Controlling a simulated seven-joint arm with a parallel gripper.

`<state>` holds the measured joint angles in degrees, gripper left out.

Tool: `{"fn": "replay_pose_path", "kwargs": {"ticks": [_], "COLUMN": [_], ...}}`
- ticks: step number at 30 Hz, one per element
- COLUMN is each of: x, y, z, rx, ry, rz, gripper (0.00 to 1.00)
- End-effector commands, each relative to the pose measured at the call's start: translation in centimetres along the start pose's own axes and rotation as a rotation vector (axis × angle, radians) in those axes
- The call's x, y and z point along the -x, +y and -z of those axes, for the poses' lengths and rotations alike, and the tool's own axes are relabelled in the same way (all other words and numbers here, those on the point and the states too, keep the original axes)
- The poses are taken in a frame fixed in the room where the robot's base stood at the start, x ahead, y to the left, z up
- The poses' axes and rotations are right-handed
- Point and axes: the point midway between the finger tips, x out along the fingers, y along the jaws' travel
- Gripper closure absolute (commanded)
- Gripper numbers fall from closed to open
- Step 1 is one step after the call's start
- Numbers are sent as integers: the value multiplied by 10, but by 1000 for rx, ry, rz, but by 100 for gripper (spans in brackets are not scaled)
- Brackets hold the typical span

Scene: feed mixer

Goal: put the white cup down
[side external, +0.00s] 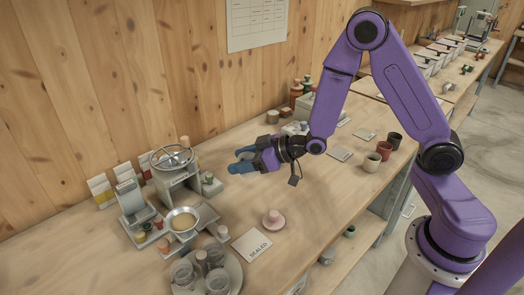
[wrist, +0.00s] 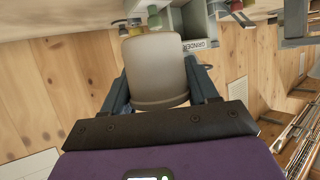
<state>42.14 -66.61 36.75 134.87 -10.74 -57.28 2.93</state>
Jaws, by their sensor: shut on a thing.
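My gripper (side external: 241,161) is raised above the wooden bench in the side external view, its blue fingers pointing left. In the wrist view my gripper (wrist: 158,82) is shut on a pale, off-white cup (wrist: 156,62), with one finger on each side of it. The cup fills the space between the fingers. In the side external view the fingers hide most of the held cup, so its tilt is hard to tell. A separate pale cup (side external: 371,162) stands at the right of the bench beside a red cup (side external: 384,150) and a dark cup (side external: 395,140).
A round tray (side external: 235,281) holds glass jars. A "SEALED" card (side external: 252,244) and a pink item (side external: 273,219) lie near the front. Bench right of these is mostly clear.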

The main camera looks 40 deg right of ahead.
Motion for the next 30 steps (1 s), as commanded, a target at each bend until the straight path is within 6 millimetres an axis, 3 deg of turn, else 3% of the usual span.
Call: {"fn": "replay_pose_path", "kwargs": {"ticks": [6,12,20,30], "x": [-17,-22,-25,-38], "y": [-35,-53,-58,-57], "z": [0,-3,-10,-39], "rx": [104,164,182,181], "ry": [-12,-23,-28,-29], "rz": [204,315,348,346], "gripper": [71,71,71,71]}}
